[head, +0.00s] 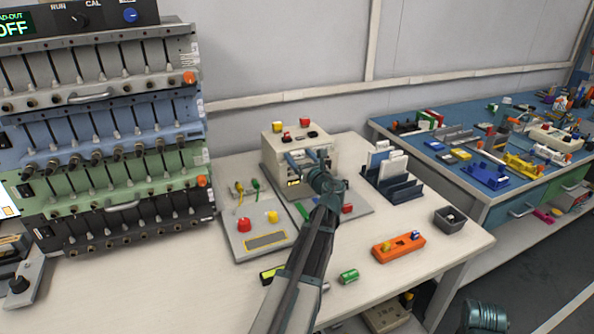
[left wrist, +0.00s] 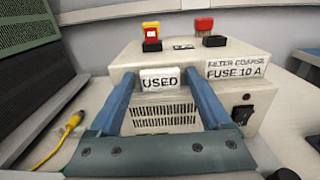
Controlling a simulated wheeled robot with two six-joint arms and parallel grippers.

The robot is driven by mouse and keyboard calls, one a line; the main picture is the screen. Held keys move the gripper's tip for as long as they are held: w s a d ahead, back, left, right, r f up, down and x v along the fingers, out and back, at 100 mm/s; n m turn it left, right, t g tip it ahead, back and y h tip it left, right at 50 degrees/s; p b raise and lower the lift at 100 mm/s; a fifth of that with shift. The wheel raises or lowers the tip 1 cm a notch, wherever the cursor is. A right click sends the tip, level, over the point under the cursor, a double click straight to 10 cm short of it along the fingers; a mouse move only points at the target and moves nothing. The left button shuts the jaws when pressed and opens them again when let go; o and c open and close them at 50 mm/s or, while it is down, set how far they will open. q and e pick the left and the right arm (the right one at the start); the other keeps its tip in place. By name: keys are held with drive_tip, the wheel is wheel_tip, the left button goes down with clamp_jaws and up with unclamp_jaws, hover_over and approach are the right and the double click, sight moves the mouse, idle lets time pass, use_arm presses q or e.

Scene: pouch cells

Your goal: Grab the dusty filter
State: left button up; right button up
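A beige box (head: 272,150) stands on the bench against the wall. In the left wrist view its front (left wrist: 225,95) carries a label reading "FILTER COARSE FUSE 10 A". A pale block labelled "USED" (left wrist: 160,80) sits at the box front above a slotted grille (left wrist: 165,115). I cannot make out dust on it. My left gripper (head: 306,158) is open at the box front. In the left wrist view its two blue fingers (left wrist: 158,78) stand on either side of the "USED" block, apparently with small gaps. The fingers of my right gripper do not show.
A dark slotted rack (head: 402,190) with white and blue panels stands right of the box. A grey panel (head: 240,222) with a red button lies left. An orange block (head: 398,247), green cylinder (head: 349,276) and dark bin (head: 449,219) lie towards the front.

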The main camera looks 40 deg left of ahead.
use_arm(q)
clamp_jaws()
drive_tip(key=shift+r, duration=0.1)
idle(0.4)
